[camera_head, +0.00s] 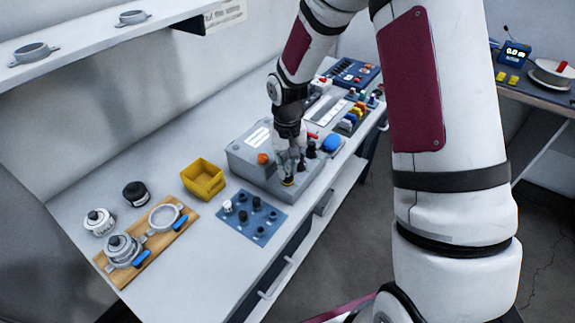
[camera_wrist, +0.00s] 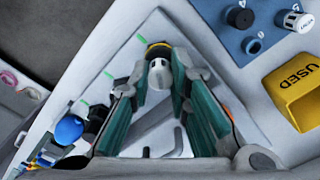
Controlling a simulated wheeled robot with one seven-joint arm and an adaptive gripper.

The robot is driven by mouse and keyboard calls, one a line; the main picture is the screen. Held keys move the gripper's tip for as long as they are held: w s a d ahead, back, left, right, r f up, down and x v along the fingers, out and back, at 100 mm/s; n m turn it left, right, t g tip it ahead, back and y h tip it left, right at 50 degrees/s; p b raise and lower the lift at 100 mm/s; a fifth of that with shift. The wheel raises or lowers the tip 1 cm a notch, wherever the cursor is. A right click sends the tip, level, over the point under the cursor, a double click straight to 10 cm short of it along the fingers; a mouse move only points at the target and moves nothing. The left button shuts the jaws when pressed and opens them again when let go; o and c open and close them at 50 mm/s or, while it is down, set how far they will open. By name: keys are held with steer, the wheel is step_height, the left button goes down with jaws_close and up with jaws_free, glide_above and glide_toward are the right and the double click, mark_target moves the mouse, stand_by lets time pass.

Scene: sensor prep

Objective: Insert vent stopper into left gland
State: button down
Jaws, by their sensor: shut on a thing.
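My gripper (camera_wrist: 160,85) is shut on the vent stopper (camera_wrist: 158,76), a small pale grey cylinder between the teal finger pads in the wrist view. The left gland (camera_wrist: 159,46), with a dark and yellow ring, lies right at the stopper's far end. In the head view my gripper (camera_head: 288,166) points down over the left gland (camera_head: 287,183) at the near end of the grey housing (camera_head: 250,155). The fingers hide most of the stopper there. I cannot tell how deep the stopper sits in the gland.
Dark fittings (camera_head: 311,150) stand beside my gripper along the housing. A blue mat (camera_head: 262,225) with several plugs and a yellow USED bin (camera_head: 204,178) are to the left. A wooden board (camera_head: 185,226) holds metal parts.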

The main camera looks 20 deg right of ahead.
steer(key=shift+f, duration=0.35)
stand_by(0.3)
steer(key=c, duration=1.4)
jaws_free()
steer(key=shift+r, duration=0.1)
steer(key=shift+r+p, duration=1.4)
steer(key=shift+r, duration=2)
